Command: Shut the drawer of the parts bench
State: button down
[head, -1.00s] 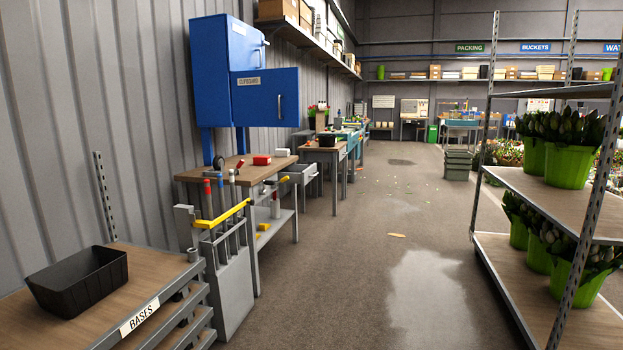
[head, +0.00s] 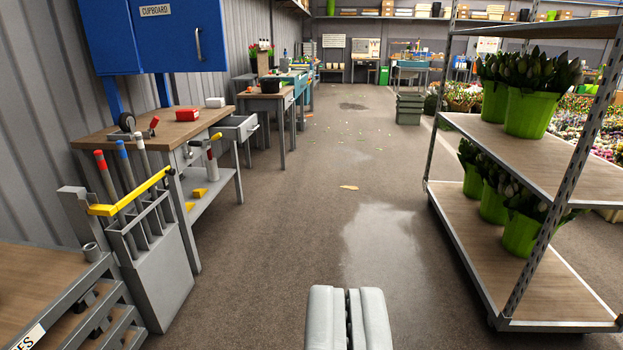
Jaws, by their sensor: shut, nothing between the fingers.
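A grey drawer (head: 238,128) stands pulled out towards the aisle at the far end of a wooden-topped workbench (head: 160,134) on the left. Its front faces right and carries a small handle. No label shows on this bench, so I cannot tell by name that it is the parts bench. My gripper (head: 349,318) is shut and empty at the bottom middle, over the floor, well short of the drawer and apart from everything.
A grey tool rack (head: 155,265) with a yellow bar stands in front of the bench at left. A blue cupboard (head: 165,35) hangs above. A shelf trolley (head: 470,255) with tulip buckets stands at right. The aisle (head: 300,220) between is clear, with a wet patch.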

aim_at(239, 128)
jog(key=i, duration=2.25)
jog(key=i+l, duration=0.15)
jog(key=i, duration=2.15)
jog(key=j+u, duration=0.05)
jog(key=j, duration=0.1)
